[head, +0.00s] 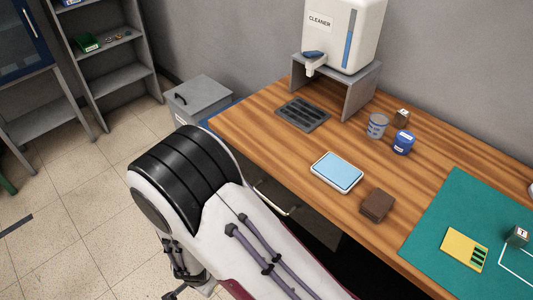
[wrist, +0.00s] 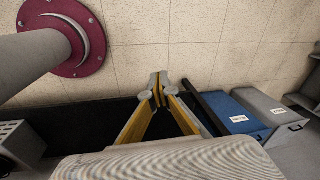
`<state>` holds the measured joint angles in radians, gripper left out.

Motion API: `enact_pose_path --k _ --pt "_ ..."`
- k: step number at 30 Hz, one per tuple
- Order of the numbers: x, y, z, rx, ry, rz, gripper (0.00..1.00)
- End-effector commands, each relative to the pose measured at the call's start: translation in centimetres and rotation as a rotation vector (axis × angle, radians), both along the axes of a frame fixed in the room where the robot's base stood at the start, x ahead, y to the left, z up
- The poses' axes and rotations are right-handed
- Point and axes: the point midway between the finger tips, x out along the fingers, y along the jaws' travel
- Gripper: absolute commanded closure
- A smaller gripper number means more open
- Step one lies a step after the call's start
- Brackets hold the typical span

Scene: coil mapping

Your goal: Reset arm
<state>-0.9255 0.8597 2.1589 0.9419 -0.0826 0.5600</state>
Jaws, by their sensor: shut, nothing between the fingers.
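My gripper (wrist: 158,88) shows in the wrist view with its two yellow-sided fingers meeting at the tips. It is shut with nothing between them. It hangs over the tiled floor, beside the workbench and clear of everything on it. In the head view my large white and black arm fills the lower middle. The end of the arm is low and mostly hidden behind it.
The wooden bench (head: 240,122) holds a cleaner dispenser (head: 340,35), a blue-screened tablet (head: 337,172), a brown block (head: 376,206), two small containers and a green mat (head: 430,235). A grey bin (head: 200,100) and a blue box (wrist: 236,115) stand on the floor. Shelves stand at left.

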Motion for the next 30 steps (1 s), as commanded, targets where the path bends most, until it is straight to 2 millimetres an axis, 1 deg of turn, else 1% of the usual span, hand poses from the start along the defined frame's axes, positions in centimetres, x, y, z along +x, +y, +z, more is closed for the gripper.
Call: enact_pose_path --k 1,8,14,23,30 --pt "0.0 0.1 1.2 0.014 0.013 0.035 1.00" --pt "-0.5 -0.2 5.9 0.053 0.071 0.213 1.00" --pt "-0.9 -1.4 9.9 0.076 0.101 0.354 1.00" --pt "-1.4 -4.5 15.6 0.090 0.119 0.538 1.00" --pt "-1.8 -7.7 19.7 0.084 0.117 0.659 1.00"
